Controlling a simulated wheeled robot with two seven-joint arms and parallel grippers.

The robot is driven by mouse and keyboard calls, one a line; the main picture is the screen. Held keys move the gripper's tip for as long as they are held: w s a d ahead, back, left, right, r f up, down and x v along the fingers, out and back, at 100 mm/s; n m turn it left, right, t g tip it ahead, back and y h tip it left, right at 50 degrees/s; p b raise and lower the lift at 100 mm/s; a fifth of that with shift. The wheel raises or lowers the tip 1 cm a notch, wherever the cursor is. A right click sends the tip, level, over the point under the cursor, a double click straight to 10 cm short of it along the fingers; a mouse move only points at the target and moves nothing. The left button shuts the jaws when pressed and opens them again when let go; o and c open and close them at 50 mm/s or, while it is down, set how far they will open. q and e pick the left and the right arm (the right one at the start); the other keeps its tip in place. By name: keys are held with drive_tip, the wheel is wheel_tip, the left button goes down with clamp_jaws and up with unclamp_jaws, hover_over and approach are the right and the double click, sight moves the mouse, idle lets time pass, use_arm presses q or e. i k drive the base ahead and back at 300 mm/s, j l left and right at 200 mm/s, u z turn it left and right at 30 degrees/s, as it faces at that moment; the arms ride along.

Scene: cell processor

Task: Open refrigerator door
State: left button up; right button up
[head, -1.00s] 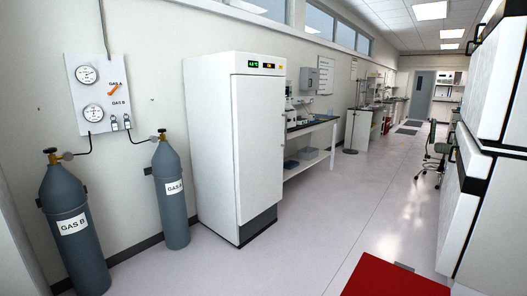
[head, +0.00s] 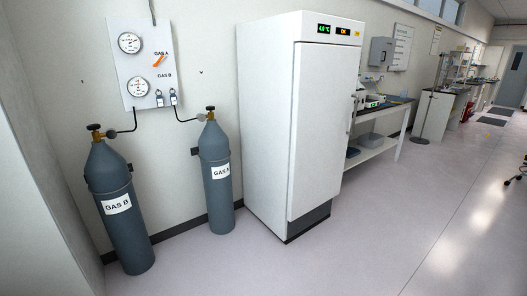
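A tall white refrigerator (head: 267,120) stands against the wall, right of the middle of the head view. Its door (head: 322,125) faces right and toward me and is shut. A small display (head: 336,30) with green and orange readouts sits above the door. A slim handle (head: 351,115) shows at the door's right edge. Neither of my grippers is in the head view.
Two grey gas cylinders, GAS B (head: 118,210) and GAS A (head: 217,178), stand left of the refrigerator under a gauge panel (head: 146,65). A lab bench (head: 378,145) stands beyond it. The floor (head: 370,240) in front is clear.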

sight(325, 76)
drive_tip(key=i+z, duration=0.15)
drive_tip(key=i, duration=0.35)
drive_tip(key=i+j+z, duration=0.15)
drive_tip(key=i, duration=0.3)
drive_tip(key=i+j+z, duration=0.1)
drive_tip(key=i, duration=0.4)
drive_tip(key=i+l+z, duration=0.35)
drive_tip(key=i+z, duration=0.6)
drive_tip(key=i, duration=0.3)
drive_tip(key=i+j+z, duration=0.15)
drive_tip(key=i+z, duration=0.35)
drive_tip(key=i, duration=0.15)
